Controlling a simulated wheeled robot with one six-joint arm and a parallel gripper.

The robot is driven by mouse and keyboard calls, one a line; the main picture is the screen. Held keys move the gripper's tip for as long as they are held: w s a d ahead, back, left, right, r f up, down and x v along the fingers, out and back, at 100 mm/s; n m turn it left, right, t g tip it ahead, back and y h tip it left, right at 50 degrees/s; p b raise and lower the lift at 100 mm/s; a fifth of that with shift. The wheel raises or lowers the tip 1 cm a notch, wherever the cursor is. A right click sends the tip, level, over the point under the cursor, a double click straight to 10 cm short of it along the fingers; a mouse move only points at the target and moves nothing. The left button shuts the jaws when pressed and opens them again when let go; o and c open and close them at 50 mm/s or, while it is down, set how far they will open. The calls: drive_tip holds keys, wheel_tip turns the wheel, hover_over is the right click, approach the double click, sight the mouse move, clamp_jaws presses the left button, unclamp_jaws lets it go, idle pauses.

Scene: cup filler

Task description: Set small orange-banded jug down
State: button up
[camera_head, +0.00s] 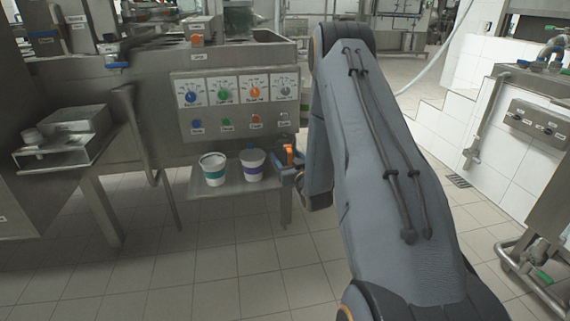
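My gripper (287,172) is at the right end of a low metal shelf (230,187) under the control panel, mostly hidden behind my own arm. A small orange piece (290,154) shows right at the gripper. It is too small and too covered to tell whether it is part of the orange-banded jug. Whether the fingers are open or shut does not show. A white cup with a teal band (213,169) stands upright on the shelf. A white vessel with a purple band (252,164) stands to its right, close to my gripper.
A control panel (237,104) with blue, green, orange and grey dials is above the shelf. White tiled steps (470,115) and a steel unit (530,150) are at right. The tiled floor in front is clear.

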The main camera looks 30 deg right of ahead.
drive_tip(key=shift+f, duration=1.1)
drive_tip(key=shift+f, duration=0.15)
drive_tip(key=o, duration=1.4)
drive_tip(key=shift+r, duration=0.2)
drive_tip(key=s, duration=0.4)
drive_tip(key=s+a+p, duration=0.1)
drive_tip(key=s, duration=0.7)
drive_tip(key=shift+a+p, duration=0.3)
drive_tip(key=shift+p, duration=0.05)
